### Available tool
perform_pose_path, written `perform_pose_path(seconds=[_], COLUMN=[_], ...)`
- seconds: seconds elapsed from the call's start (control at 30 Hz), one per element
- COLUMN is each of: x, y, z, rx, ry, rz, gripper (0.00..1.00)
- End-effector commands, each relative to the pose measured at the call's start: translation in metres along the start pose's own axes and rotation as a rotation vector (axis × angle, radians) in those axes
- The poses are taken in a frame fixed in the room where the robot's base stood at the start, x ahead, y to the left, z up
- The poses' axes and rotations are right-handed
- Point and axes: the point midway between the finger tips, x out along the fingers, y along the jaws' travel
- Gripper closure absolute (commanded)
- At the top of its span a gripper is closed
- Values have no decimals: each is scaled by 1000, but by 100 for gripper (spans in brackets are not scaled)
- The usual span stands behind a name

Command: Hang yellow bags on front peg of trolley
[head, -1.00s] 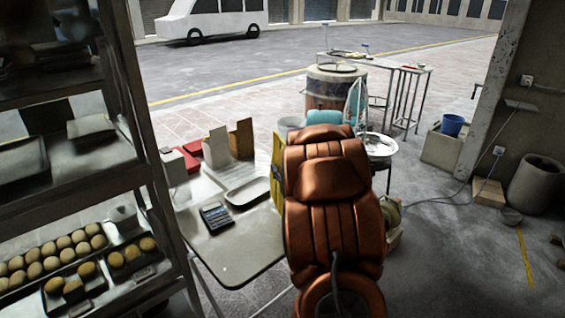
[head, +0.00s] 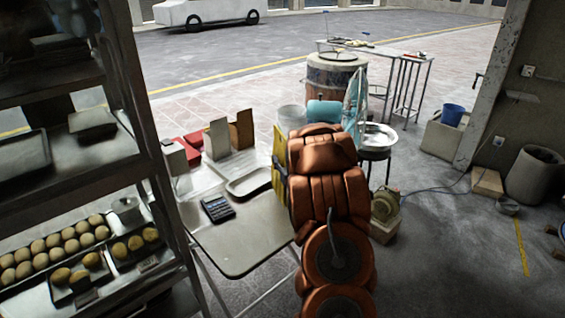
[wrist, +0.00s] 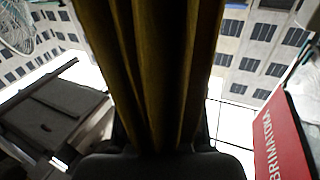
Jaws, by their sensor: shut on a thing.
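The yellow bags (head: 279,158) show as a thin upright yellow sheet left of my copper arm, partly hidden behind it. In the wrist view, yellow-brown folds (wrist: 155,70) fill the middle, running up from my gripper (wrist: 158,152). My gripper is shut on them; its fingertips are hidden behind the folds. In the head view my gripper is hidden behind my arm. A dark metal rack (head: 152,150) with shelves stands at the left; I cannot tell whether it is the trolley. No peg can be made out.
A folding table (head: 245,245) holds a calculator (head: 217,209), a pale tray (head: 249,180) and upright boards. Bread trays fill the left rack. A barrel oven (head: 335,78) and a metal basin (head: 378,137) stand beyond my arm. The floor at right is mostly clear.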

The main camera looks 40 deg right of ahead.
Motion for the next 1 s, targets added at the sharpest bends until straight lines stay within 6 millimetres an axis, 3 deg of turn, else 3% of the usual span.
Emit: perform_pose_path(seconds=[0.43,0.47,0.5,0.7,1.0], x=[0,0,0,0,0], y=[0,0,0,0,0], z=[9,8,8,8,8], rx=[0,0,0,0,0], ry=[0,-1,-1,-1,-1], rz=[1,0,0,0,0], gripper=[100,62,58,39,39])
